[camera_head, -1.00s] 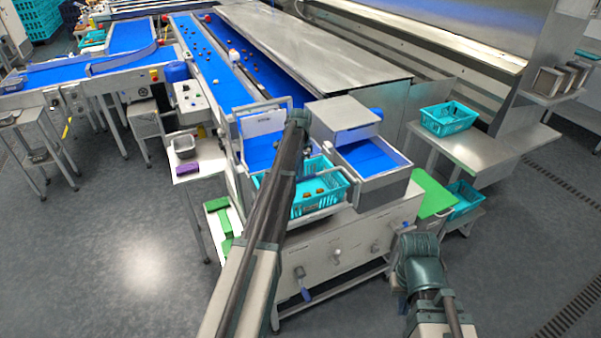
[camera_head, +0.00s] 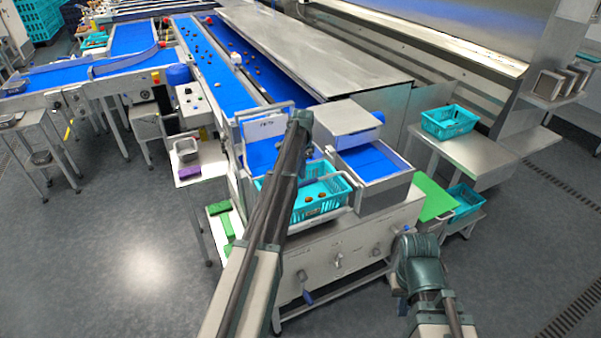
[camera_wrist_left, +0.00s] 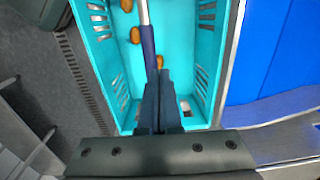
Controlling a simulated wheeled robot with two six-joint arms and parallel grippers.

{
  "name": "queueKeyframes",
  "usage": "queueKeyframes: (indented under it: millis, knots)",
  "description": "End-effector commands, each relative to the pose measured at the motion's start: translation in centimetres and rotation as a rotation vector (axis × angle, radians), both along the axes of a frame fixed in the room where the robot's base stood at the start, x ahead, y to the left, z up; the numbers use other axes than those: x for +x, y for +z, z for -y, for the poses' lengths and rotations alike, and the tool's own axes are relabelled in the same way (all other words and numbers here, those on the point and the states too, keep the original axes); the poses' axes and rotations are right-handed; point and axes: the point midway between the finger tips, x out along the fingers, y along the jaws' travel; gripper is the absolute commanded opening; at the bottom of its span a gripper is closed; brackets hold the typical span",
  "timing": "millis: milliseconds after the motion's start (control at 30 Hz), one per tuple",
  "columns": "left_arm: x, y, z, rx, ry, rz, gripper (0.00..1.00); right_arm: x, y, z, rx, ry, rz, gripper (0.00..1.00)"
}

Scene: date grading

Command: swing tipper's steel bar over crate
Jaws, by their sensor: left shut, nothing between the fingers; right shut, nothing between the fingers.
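The teal crate (camera_head: 300,214) sits at the tipper below the blue chute, with a few brown dates in it. In the left wrist view the crate (camera_wrist_left: 112,65) lies under my left gripper (camera_wrist_left: 157,78), whose fingers are shut and empty. A steel bar (camera_wrist_left: 143,12) with a dark blue sleeve (camera_wrist_left: 148,42) runs in line with the fingertips, over the crate in that view. The sleeve's end is close to the fingertips; I cannot tell if they touch. In the head view my left gripper (camera_head: 308,152) is partly hidden by my arm. Of my right arm only links show, low at right.
A blue-lined chute (camera_head: 372,162) stands right of the crate, with a steel box (camera_head: 340,116) behind it. Another teal crate (camera_head: 449,122) stands on a steel table at right. Green boards (camera_head: 435,198) flank the machine. Open floor lies at left.

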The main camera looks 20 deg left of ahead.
Motion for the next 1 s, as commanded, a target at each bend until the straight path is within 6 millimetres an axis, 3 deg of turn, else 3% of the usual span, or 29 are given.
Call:
queueKeyframes:
  millis: [33, 167, 633, 800, 1000]
  knots:
    - [0.1, 1.3, 0.2, 0.000, -0.001, 0.000, 0.00, 0.0, 1.3, 0.0, 0.000, -0.001, 0.000, 0.00]
    - [0.5, 3.3, 0.8, 0.000, -0.002, 0.001, 0.00, 0.0, 3.3, 0.0, 0.001, -0.005, 0.000, 0.00]
    - [1.4, 10.4, -0.5, 0.000, -0.001, 0.001, 0.00, -0.1, 10.4, 0.0, 0.001, -0.007, -0.002, 0.00]
    - [1.7, 11.9, -0.8, 0.000, -0.002, 0.001, 0.00, -0.1, 11.9, 0.0, 0.001, -0.005, -0.003, 0.00]
    - [1.7, 12.0, -0.9, 0.000, -0.002, 0.001, 0.00, -0.1, 12.0, 0.0, 0.001, -0.004, -0.003, 0.00]
